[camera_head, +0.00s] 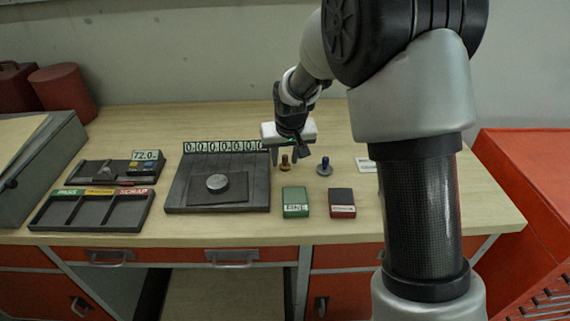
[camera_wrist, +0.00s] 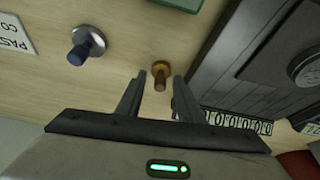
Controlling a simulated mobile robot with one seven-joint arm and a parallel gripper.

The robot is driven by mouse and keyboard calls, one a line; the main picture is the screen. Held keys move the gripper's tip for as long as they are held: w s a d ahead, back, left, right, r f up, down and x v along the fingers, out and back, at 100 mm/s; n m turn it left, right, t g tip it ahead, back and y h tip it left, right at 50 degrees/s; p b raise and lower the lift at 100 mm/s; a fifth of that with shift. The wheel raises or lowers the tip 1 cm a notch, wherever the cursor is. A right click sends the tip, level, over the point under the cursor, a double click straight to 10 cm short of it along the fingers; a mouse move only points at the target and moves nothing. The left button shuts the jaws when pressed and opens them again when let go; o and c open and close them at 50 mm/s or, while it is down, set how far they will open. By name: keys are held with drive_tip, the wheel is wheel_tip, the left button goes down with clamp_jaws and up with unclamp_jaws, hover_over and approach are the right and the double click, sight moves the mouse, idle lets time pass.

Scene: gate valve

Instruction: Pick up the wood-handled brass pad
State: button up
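The wood-handled brass pad (camera_head: 286,163) stands upright on the wooden table, between the dark fixture and a blue-handled pad. In the wrist view the brass pad (camera_wrist: 160,72) shows a round brass base and a short brown handle. My gripper (camera_head: 289,157) is just above it. In the wrist view the fingers of my gripper (camera_wrist: 159,76) are apart, one on each side of the handle in the picture. Nothing is held. I cannot tell whether the handle is within the fingers' depth, and no contact shows.
The blue-handled pad (camera_head: 324,167) stands close on the right. The dark fixture (camera_head: 175,199) with a metal disc and number row is on the left. Green (camera_head: 295,202) and dark (camera_head: 342,203) boxes lie in front. A sorting tray (camera_head: 143,210) is at far left.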

sight(285, 156)
drive_tip(key=shift+f, duration=0.1)
drive_tip(key=shift+c, duration=0.3)
clamp_jaws()
wheel_tip(285, 156, up, 10)
drive_tip(key=shift+r+p, duration=0.1)
drive_tip(key=shift+p, duration=0.25)
drive_tip(key=shift+c, duration=1.9)
unclamp_jaws()
drive_tip(key=shift+c, duration=1.4)
